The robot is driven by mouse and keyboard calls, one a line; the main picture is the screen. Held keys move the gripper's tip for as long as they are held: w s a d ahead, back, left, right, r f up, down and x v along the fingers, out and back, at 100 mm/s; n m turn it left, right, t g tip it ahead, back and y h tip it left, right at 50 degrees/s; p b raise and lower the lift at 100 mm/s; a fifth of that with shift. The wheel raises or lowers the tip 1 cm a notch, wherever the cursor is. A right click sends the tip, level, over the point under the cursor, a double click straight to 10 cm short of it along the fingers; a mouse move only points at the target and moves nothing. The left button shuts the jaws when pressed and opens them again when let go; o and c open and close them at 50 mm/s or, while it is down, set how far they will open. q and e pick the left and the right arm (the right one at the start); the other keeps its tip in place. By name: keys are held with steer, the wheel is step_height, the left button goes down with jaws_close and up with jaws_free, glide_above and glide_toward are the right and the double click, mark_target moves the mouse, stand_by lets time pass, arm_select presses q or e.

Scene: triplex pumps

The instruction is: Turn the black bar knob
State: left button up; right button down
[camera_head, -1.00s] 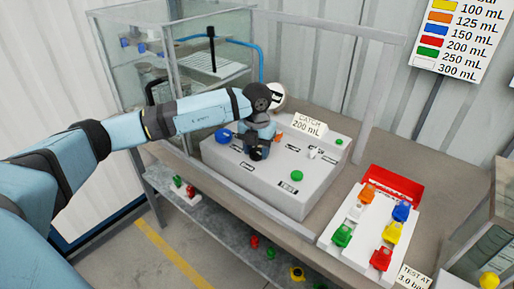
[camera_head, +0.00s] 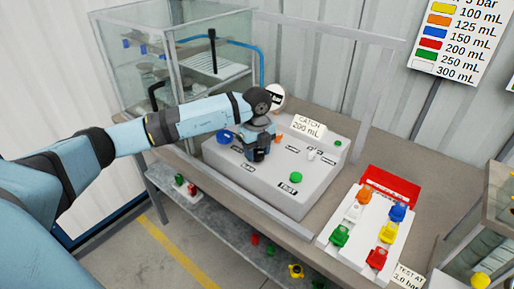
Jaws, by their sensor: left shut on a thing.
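My left gripper (camera_head: 257,152) points down onto the top of the light grey control box (camera_head: 251,185) on the bench. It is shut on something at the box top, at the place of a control. The black bar knob is not clearly seen; the gripper hides that spot, and its dark fingers blend with whatever they hold. A blue knob (camera_head: 224,137) is just left of the gripper and an orange part (camera_head: 278,139) just right of it. A green button (camera_head: 296,177) is on the box's right part. My right gripper is not in view.
A card reading "CATCH 200 mL" (camera_head: 308,125) stands at the box's back edge, near a round gauge (camera_head: 275,97). A glass tank (camera_head: 175,55) is behind my left arm. A white rack with coloured parts (camera_head: 369,222) stands to the right. A lower shelf (camera_head: 215,214) holds small parts.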

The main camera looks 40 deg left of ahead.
mark_target(256, 153)
arm_select(q)
steer(key=n+p, duration=0.1)
steer(key=n, duration=0.2)
steer(key=shift+r+n, duration=0.15)
steer(key=shift+n, duration=0.25)
steer(key=n+p, duration=0.1)
steer(key=n, duration=0.2)
steer(key=shift+p, duration=0.35)
steer(key=shift+n+p, duration=0.35)
steer(key=shift+n, duration=0.55)
steer(key=o, duration=0.9)
step_height(256, 153, up, 14)
steer(key=shift+f+b, duration=0.15)
steer(key=shift+b, duration=0.2)
